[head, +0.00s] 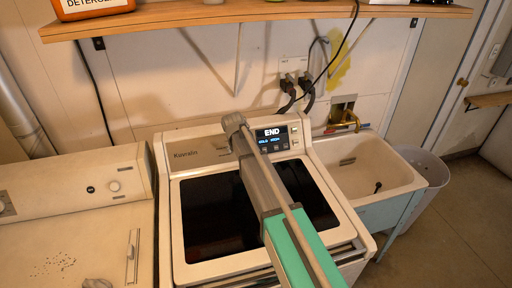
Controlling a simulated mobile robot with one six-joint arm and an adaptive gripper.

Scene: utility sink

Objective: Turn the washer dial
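A white top-loading machine with a dark glass lid (205,222) stands in the middle. Its back panel (188,147) carries a brand label and a lit display (271,138) reading END, with small buttons. No round dial shows on the visible part of this panel; my arm hides part of it. A second white machine at the left (60,232) has a small round white dial (114,186) on its back panel. My grey and teal arm crosses above the glass lid, and its rounded grey joint overlaps the middle panel. My gripper's fingers do not show.
A utility sink (365,176) with a brass faucet stands right of the middle machine, with a white bin (432,170) beyond it. A wooden shelf (215,16) runs above, holding an orange detergent container (92,8). Plugs and cords hang on the back wall.

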